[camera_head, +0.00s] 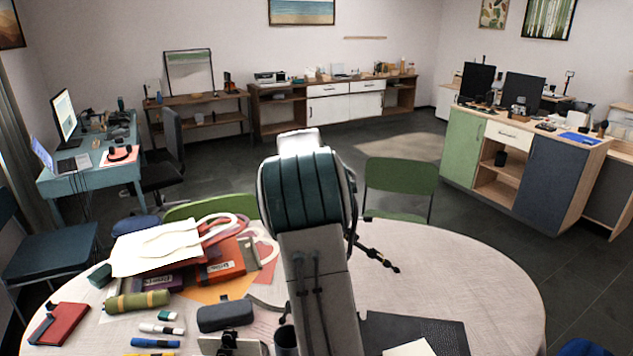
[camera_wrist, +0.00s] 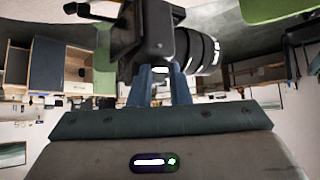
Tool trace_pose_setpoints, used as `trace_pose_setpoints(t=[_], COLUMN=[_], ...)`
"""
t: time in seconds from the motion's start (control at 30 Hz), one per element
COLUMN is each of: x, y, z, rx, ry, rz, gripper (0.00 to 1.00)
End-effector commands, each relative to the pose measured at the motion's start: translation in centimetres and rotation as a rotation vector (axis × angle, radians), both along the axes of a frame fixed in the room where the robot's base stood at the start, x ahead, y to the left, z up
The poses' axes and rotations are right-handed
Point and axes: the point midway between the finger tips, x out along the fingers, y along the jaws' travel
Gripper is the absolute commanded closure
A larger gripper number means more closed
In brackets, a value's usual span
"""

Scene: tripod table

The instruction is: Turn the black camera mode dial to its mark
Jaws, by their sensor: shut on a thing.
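In the wrist view, the black camera (camera_wrist: 154,38) fills the top middle, with its ringed lens (camera_wrist: 200,50) pointing right. My gripper (camera_wrist: 160,74) has its two blue fingers up against the camera body, closed on the small mode dial. The dial is mostly hidden between the fingertips, and I cannot make out its mark. In the head view, my arm covers the gripper, the camera and the dial. A black jointed tripod leg (camera_head: 376,259) sticks out to the right of my arm over the table.
A dark mat (camera_head: 445,335) lies at front right. The table's right side is mostly clear. Green chairs (camera_head: 400,178) stand behind.

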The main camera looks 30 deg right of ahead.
Motion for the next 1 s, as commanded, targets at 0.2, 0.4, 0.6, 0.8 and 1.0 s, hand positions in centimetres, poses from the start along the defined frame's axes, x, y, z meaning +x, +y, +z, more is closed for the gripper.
trace_pose_setpoints(t=[0.2,0.4,0.6,0.8,1.0], x=[0.00,-0.03,-0.07,0.05,0.35], y=[0.03,-0.04,-0.18,-0.09,0.28], z=[-0.05,-0.02,0.01,0.01,0.14], rx=[0.000,0.000,-0.002,-0.001,-0.003], ry=[0.001,0.001,0.001,0.005,0.007], rz=[-0.001,-0.002,-0.008,-0.065,-0.188], gripper=[0.62,0.62,0.62,0.62,0.62])
